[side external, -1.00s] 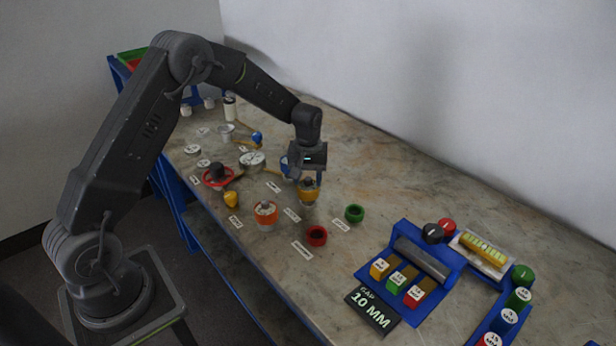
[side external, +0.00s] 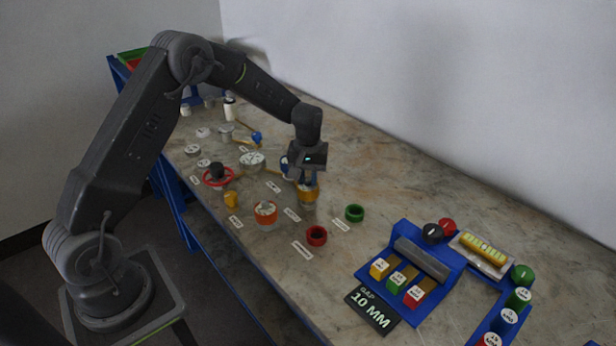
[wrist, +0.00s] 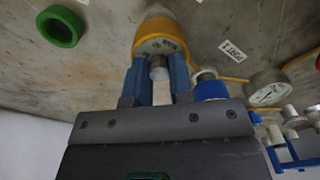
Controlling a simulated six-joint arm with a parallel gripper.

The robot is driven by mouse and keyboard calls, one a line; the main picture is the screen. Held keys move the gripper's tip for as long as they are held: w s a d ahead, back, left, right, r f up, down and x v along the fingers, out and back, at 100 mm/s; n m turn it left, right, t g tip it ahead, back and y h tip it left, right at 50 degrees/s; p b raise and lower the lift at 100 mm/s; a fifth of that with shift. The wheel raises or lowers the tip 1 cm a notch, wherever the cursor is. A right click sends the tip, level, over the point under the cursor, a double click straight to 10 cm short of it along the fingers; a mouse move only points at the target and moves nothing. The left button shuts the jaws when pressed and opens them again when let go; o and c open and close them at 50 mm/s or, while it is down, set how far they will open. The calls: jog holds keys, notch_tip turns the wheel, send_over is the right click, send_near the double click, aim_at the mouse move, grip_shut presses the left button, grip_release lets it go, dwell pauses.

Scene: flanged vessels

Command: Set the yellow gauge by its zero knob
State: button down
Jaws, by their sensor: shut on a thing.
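The yellow-banded gauge body (side external: 308,194) stands upright on the bench below my gripper (side external: 307,180). The fingers hide the knob in the side view. I cannot make out a pointer on the yellow gauge.
A white dial (side external: 252,160) and a red handwheel (side external: 217,176) are to the left. A blue fixture (side external: 425,270) with coloured blocks is at the right.

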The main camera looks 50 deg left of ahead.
aim_at(308, 179)
jog(key=m, duration=1.1)
dwell(0.3)
jog(key=shift+m, duration=0.3)
jog(key=c, duration=1)
grip_release()
notch_tip(308, 179, up, 14)
jog(key=shift+f, duration=0.1)
